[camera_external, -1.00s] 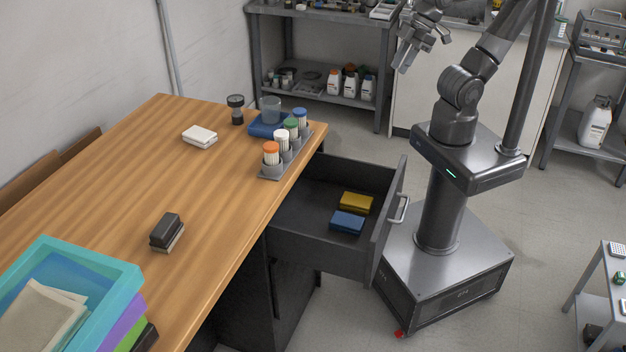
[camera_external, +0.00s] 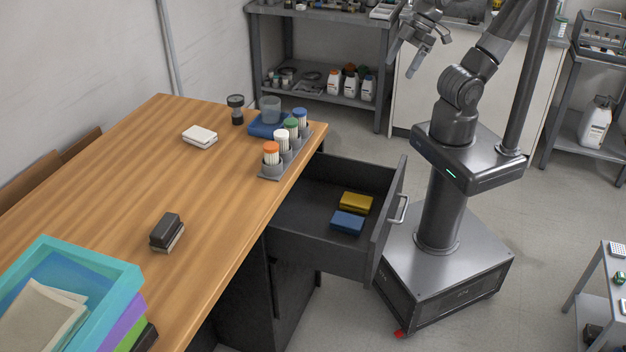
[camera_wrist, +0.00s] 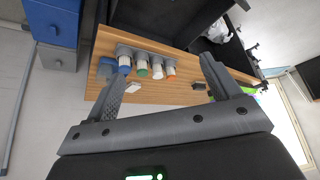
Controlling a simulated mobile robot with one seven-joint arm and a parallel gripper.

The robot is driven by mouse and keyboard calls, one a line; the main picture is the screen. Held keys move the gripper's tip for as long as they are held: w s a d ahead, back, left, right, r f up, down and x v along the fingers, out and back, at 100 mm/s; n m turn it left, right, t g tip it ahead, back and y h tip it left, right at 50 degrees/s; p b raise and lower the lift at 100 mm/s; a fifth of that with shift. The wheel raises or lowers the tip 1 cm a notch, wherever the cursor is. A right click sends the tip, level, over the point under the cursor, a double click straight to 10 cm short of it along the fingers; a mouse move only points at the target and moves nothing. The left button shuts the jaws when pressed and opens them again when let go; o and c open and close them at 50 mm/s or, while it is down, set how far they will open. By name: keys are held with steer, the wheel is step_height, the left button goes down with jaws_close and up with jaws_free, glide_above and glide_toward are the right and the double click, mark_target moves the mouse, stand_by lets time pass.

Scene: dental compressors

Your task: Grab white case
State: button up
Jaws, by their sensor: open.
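The white case (camera_external: 200,137) lies flat on the wooden desk, toward its far end near the wall. In the wrist view a small white shape (camera_wrist: 133,87) on the desk, near the left finger, appears to be this case. My gripper (camera_external: 404,62) is raised beyond the open drawer, to the right of the desk and well away from the case. Its two fingers stand apart with nothing between them, and they also show in the wrist view (camera_wrist: 162,70).
A rack of bottles with coloured caps (camera_external: 283,150) and a blue tray (camera_external: 266,126) stand by the desk's right edge. A dark grinder (camera_external: 236,110) is behind the case. The open drawer (camera_external: 318,245) juts out toward my base.

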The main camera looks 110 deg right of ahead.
steer(key=w+d+r+m, duration=0.2)
steer(key=w, duration=0.4)
steer(key=w+d+r+m, duration=0.1)
steer(key=w+d+r, duration=0.1)
steer(key=w, duration=0.4)
steer(key=m+g+h, duration=0.3)
steer(key=m+h, duration=0.1)
steer(key=m, duration=0.4)
glide_above(202, 134)
steer(key=s+a, duration=0.2)
steer(key=a, duration=0.1)
steer(key=f, duration=2.3)
steer(key=shift+w+d+f, duration=0.1)
steer(key=shift+w+d, duration=0.05)
steer(key=shift+w, duration=0.1)
steer(key=x, duration=0.5)
steer(key=shift+d, duration=0.3)
